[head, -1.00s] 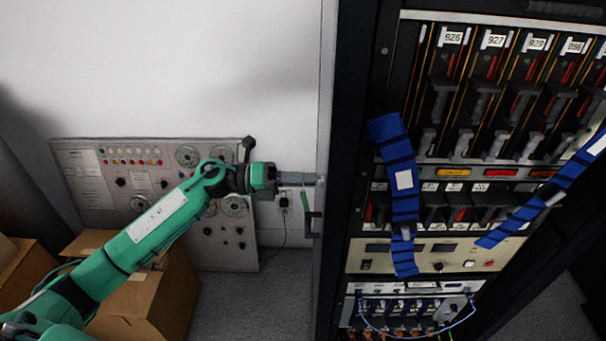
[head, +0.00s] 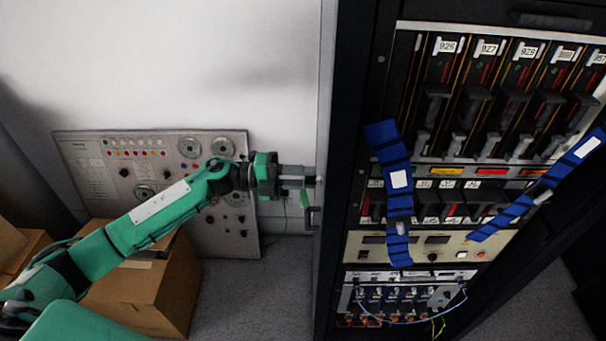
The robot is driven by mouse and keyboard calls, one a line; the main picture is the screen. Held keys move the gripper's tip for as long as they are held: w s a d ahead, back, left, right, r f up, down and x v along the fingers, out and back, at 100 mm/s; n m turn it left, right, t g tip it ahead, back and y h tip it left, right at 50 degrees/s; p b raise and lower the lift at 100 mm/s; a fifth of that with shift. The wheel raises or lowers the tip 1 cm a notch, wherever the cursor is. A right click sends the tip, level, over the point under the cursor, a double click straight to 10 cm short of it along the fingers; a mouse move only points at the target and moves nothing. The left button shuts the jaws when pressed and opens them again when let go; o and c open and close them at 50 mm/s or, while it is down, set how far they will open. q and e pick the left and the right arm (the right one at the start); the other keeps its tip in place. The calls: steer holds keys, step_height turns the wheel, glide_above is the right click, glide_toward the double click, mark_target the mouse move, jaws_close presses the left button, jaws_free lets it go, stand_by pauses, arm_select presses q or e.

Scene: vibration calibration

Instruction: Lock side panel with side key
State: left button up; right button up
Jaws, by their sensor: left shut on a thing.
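My left gripper (head: 300,182) is at the left side of the tall dark rack, with its fingers against the rack's side panel (head: 325,120). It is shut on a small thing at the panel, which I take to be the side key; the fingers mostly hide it. A green tag (head: 304,199) hangs just below the fingertips. A dark handle (head: 312,217) is on the panel edge just under the gripper. The lock itself is hidden behind the fingers. My right gripper is not in view.
The rack front holds rows of modules (head: 480,110) and two blue straps (head: 398,190) (head: 540,190). A grey control panel (head: 225,235) leans on the white wall behind my left arm. Cardboard boxes (head: 150,295) stand at the lower left. Grey floor (head: 260,290) is free between them and the rack.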

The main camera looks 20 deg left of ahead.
arm_select(q)
steer(key=shift+o, duration=0.2)
steer(key=o, duration=1)
steer(key=shift+c, duration=0.2)
